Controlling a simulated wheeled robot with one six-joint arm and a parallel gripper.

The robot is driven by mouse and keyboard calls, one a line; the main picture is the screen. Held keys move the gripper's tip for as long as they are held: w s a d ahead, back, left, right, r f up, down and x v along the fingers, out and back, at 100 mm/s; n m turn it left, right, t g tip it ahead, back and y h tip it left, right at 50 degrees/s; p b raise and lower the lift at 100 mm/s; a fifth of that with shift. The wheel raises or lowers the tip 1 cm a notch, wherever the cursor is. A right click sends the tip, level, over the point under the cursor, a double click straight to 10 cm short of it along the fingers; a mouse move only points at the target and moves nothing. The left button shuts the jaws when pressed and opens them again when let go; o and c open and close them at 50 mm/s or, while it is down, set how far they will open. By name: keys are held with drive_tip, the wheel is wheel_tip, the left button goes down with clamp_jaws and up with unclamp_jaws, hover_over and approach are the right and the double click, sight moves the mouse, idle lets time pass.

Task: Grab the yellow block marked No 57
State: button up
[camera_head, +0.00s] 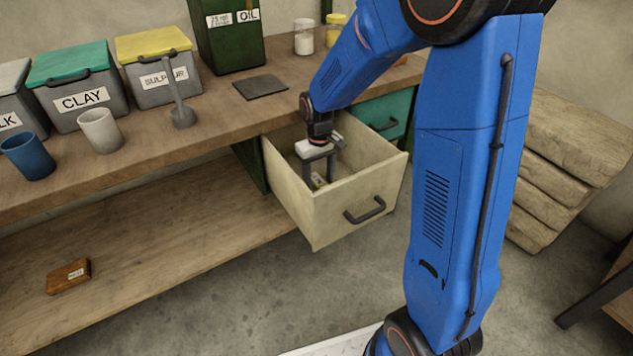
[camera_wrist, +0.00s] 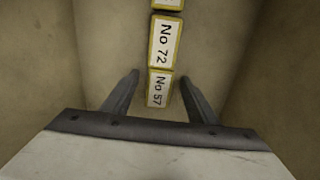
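The yellow block marked No 57 (camera_wrist: 159,90) lies on the floor of the open drawer (camera_head: 345,203), its white label facing up. In the wrist view my gripper (camera_wrist: 158,76) is open, with one finger to each side of this block and a gap showing on both sides. The yellow block marked No 72 (camera_wrist: 163,42) lies end to end with it, just beyond the fingertips. In the head view my gripper (camera_head: 319,178) points down inside the drawer, and the blocks there are mostly hidden.
Drawer walls rise close around my gripper. Above is the wooden bench (camera_head: 215,125) with the clay bin (camera_head: 82,110), sulphur bin (camera_head: 150,90) and cups. Part of another yellow block (camera_wrist: 167,4) shows beyond No 72. A brown block (camera_head: 68,276) lies on the lower shelf.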

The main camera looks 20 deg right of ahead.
drive_tip(key=c, duration=1.1)
drive_tip(key=shift+o, duration=0.2)
drive_tip(key=shift+r, duration=0.1)
